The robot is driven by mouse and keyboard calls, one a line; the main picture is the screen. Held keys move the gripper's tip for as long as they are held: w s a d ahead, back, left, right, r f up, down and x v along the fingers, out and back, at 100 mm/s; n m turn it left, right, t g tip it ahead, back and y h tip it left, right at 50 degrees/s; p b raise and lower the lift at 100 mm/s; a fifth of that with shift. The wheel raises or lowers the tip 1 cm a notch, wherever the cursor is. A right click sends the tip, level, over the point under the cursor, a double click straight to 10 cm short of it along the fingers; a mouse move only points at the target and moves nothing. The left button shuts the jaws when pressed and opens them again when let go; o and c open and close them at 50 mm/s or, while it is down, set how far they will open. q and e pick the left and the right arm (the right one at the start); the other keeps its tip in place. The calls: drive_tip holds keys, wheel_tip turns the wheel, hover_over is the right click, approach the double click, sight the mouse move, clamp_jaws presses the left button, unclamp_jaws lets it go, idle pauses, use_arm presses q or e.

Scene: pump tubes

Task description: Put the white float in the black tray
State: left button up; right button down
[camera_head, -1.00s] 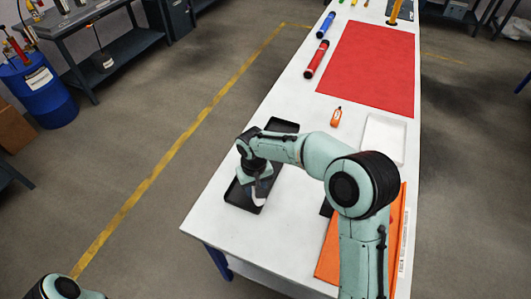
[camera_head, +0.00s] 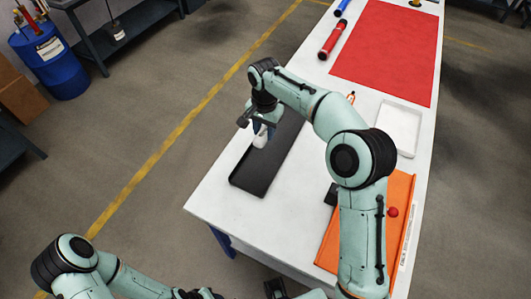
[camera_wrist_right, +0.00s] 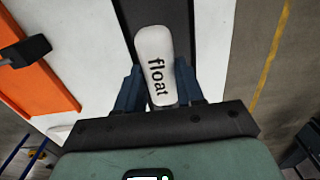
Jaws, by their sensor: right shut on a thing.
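My right gripper (camera_head: 261,129) is shut on the white float (camera_head: 260,139). The long black tray (camera_head: 262,178) lies on the white table. The float appears over the tray's left side in the head view, and the tray (camera_wrist_right: 153,9) runs behind it in the wrist view. I cannot tell whether the float touches the tray. My left arm shows at the bottom, but its gripper is not clearly visible.
An orange tray (camera_head: 400,190) holding a red ball (camera_head: 393,212) lies to the right, beside a small black object (camera_head: 331,194). A white tray (camera_head: 400,128), a red mat (camera_head: 388,50) and a red tube (camera_head: 332,40) are farther back. The front left of the table is clear.

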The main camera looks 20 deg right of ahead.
sight(264, 159)
use_arm(q)
drive_tip(key=shift+s+f+b, duration=0.35)
drive_tip(key=shift+f+b, duration=0.1)
drive_tip(key=shift+f, duration=0.25)
use_arm(e)
wheel_tip(264, 159, down, 12)
drive_tip(key=shift+w+f, duration=0.1)
drive_tip(key=shift+f, duration=0.05)
drive_tip(key=shift+f, duration=0.15)
drive_tip(key=c, duration=0.7)
unclamp_jaws()
use_arm(q)
drive_tip(key=shift+f, duration=0.1)
use_arm(e)
drive_tip(key=shift+r, duration=0.3)
use_arm(q)
drive_tip(key=shift+w+r+p, duration=0.35)
drive_tip(key=shift+r+p, duration=0.25)
drive_tip(key=shift+r, duration=0.2)
use_arm(e)
wheel_tip(264, 159, up, 12)
drive_tip(key=shift+f, duration=0.15)
